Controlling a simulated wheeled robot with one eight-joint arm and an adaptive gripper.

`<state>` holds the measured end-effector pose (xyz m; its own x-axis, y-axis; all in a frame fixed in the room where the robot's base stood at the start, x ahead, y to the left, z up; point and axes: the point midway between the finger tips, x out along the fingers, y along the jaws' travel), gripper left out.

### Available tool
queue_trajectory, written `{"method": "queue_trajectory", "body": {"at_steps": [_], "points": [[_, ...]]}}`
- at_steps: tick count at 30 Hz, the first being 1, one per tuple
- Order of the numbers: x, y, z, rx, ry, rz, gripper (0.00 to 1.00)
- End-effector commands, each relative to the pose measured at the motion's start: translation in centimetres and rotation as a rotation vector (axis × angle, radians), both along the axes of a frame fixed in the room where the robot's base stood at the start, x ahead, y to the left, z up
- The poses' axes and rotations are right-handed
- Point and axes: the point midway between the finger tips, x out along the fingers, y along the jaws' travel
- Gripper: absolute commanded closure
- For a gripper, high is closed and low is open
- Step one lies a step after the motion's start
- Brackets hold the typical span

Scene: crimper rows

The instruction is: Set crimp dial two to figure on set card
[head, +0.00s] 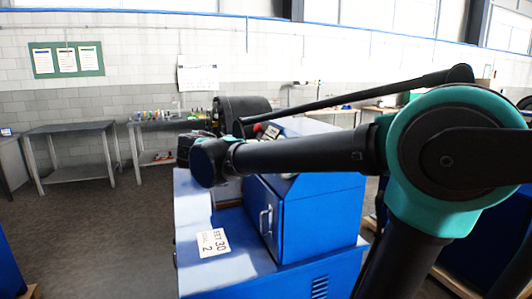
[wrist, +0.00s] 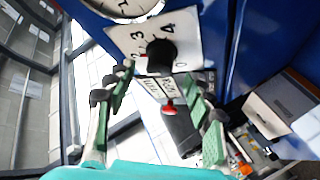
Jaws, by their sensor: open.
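The set card (head: 212,242) lies on the blue machine's lower ledge in the head view; it reads "SET 30", with a 2 below. In the wrist view a black dial knob (wrist: 161,56) sits on a white scale plate (wrist: 124,38) with figures around it. A small red mark shows left of the knob; its exact reading I cannot tell. My gripper (wrist: 158,78) is open, its green-padded fingers pointing at the knob, one to each side. I cannot tell whether they touch it. In the head view my gripper is mostly hidden behind my wrist.
A round gauge (wrist: 125,5) shows above the plate, and label plates (wrist: 160,88) and a red-tipped part (wrist: 169,108) below it. The blue machine (head: 320,215) has a door with a handle. Benches (head: 75,145) stand at the back left; the floor before them is clear.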

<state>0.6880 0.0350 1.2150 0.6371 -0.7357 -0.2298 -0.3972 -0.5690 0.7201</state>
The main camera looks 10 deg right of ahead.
Motion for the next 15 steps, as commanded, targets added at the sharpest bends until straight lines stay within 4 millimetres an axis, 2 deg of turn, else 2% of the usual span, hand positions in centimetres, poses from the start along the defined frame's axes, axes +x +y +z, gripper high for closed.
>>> {"method": "queue_trajectory", "body": {"at_steps": [6,15], "points": [[-2.7,3.3,1.0,0.000,0.001,0.005,0.47],[-5.1,5.9,1.8,0.000,0.001,0.002,0.47]]}}
